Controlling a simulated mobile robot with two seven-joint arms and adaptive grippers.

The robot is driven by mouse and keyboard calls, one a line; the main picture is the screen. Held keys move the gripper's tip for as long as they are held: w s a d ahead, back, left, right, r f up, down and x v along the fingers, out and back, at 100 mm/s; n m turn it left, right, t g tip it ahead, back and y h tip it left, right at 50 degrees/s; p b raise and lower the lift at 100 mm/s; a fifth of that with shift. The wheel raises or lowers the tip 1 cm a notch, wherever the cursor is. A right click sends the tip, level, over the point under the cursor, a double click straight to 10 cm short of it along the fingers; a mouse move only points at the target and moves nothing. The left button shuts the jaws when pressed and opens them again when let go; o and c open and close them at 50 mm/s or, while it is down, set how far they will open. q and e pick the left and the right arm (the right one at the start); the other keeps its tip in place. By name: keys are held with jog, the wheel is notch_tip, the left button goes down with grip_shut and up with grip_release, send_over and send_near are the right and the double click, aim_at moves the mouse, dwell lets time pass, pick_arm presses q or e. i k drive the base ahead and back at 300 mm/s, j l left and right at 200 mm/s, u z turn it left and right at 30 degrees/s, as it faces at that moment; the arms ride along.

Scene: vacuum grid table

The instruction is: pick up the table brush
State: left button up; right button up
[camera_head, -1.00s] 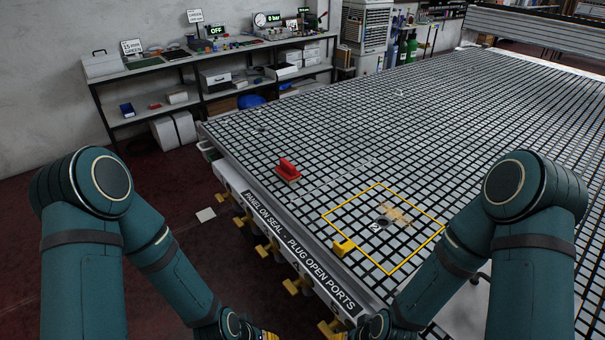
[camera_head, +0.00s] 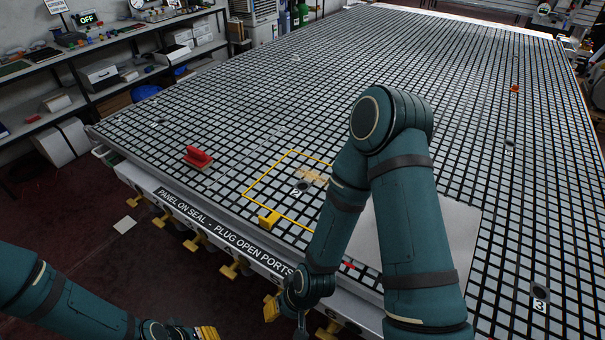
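A red block with a raised grip (camera_head: 198,157), which looks like the table brush, stands on the grid table (camera_head: 330,95) near its left front edge. Nothing touches it. My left gripper (camera_head: 192,332) is low at the bottom edge, off the table's front, well below and apart from the brush; its yellow end shows but its fingers are partly cut off. My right arm reaches down over the table's front edge, right of the brush. Its gripper (camera_head: 300,318) is small, dark and mostly hidden, and I cannot make out its fingers.
A yellow square outline holds tan debris (camera_head: 312,176) and a port marked 2 (camera_head: 303,187). A yellow block (camera_head: 268,218) sits at its front corner. A pale panel (camera_head: 456,235) lies behind my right arm. Yellow handles (camera_head: 193,243) line the table's front edge. The table around the brush is clear.

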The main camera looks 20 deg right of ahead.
aim_at(198, 159)
jog(key=i+j, duration=0.4)
jog(key=j, duration=0.15)
jog(key=i+j+z, duration=0.1)
jog(key=i+j, duration=0.35)
